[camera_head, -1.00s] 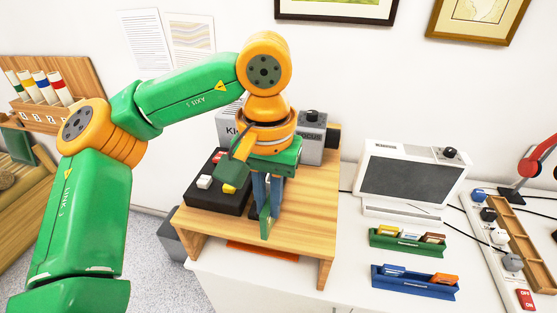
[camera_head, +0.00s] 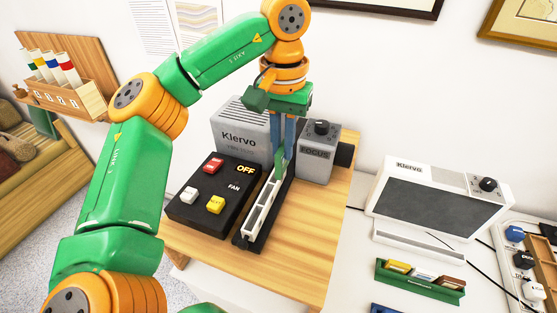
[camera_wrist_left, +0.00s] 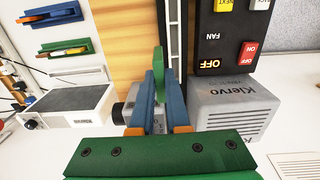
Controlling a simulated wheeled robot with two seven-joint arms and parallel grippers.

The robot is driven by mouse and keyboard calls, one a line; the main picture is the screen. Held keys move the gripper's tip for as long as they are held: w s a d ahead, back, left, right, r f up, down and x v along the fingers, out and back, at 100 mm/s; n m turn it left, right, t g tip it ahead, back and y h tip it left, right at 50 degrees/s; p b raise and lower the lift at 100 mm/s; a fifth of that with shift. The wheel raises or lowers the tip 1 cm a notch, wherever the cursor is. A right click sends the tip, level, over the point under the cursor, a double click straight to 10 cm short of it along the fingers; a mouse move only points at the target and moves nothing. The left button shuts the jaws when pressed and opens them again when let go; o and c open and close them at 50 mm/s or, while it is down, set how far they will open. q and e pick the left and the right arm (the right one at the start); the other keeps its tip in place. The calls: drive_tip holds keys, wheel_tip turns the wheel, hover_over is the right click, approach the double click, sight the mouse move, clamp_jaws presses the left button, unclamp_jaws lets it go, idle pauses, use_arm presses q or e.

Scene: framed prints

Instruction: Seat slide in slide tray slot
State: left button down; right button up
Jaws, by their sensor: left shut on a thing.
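The thin green slide (camera_head: 280,164) is held between the blue fingers of my left gripper (camera_head: 283,146). It hangs upright at the far part of the slide tray (camera_head: 262,212), a long narrow black rail with a white slotted insert. I cannot tell whether the slide's lower edge is inside a slot or just above or beside it. In the left wrist view the slide (camera_wrist_left: 158,66) sticks out past the fingers (camera_wrist_left: 150,98), its edge close beside the tray (camera_wrist_left: 174,38). My right gripper is in neither view.
The grey Klervo projector (camera_head: 240,135) and its focus block (camera_head: 318,155) stand close behind and beside the gripper. A black button box (camera_head: 215,195) lies left of the tray. A small viewer (camera_head: 430,215) and a green slide holder (camera_head: 420,283) stand at right.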

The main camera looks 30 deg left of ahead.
use_arm(q)
drive_tip(key=w+a+f, duration=0.1)
drive_tip(key=f, duration=0.2)
drive_tip(key=w+a+f+p, duration=0.1)
drive_tip(key=f, duration=0.2)
drive_tip(key=w+a+f+p, duration=0.1)
drive_tip(key=a+f, duration=0.1)
drive_tip(key=f, duration=0.1)
drive_tip(key=shift+w+f, duration=0.1)
drive_tip(key=shift+w, duration=0.2)
drive_tip(key=c, duration=1)
unclamp_jaws()
drive_tip(key=shift+w+a+f, duration=0.1)
drive_tip(key=shift+w+f, duration=0.05)
drive_tip(key=shift+w, duration=0.05)
drive_tip(key=shift+o, duration=0.5)
drive_tip(key=shift+s, duration=0.1)
drive_tip(key=shift+r, duration=0.2)
wheel_tip(320, 180, up, 12)
